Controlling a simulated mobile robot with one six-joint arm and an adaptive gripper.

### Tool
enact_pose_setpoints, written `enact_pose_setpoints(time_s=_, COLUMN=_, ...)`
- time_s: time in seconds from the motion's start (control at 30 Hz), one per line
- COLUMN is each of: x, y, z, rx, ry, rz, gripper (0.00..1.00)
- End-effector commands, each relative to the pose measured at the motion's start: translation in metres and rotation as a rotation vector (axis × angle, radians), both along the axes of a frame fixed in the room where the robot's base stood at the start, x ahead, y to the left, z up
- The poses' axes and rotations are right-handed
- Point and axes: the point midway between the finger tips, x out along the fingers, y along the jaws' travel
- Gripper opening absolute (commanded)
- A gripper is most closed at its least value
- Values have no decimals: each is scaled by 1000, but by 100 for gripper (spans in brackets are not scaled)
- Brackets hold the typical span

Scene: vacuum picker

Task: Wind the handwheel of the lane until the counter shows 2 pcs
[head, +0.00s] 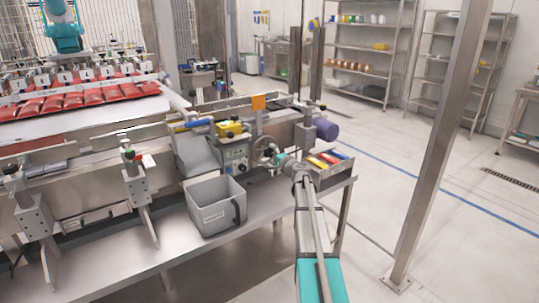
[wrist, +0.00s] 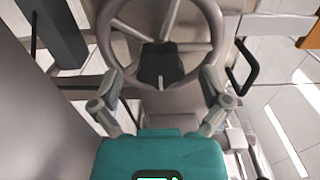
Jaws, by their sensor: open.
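The grey handwheel (head: 264,149) stands on the front of the lane's machine, left of my gripper (head: 277,158). In the wrist view the handwheel (wrist: 104,42) fills the upper middle, with its dark hub (wrist: 161,68) and spokes showing and its top cut off. My gripper (wrist: 162,85) is open there, one finger at each side below the hub, with nothing held between them. I cannot tell whether the fingers touch the rim. A small grey control box (head: 235,156) sits left of the wheel; its face is too small to read, and I cannot make out the counter.
A grey bin (head: 214,222) stands on the bench left of my arm. A tray of coloured items (head: 325,160) is close to the right of my gripper. A purple cylinder (head: 327,130) sits behind. A steel post (head: 432,150) stands at the right; the floor around it is open.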

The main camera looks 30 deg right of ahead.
Motion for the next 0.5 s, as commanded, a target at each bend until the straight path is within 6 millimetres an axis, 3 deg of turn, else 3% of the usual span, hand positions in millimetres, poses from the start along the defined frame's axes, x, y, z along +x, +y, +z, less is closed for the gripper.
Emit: enact_pose_setpoints(time_s=0.5, x=-81, y=-5, z=0, rx=0, ry=0, rz=-1, gripper=96)
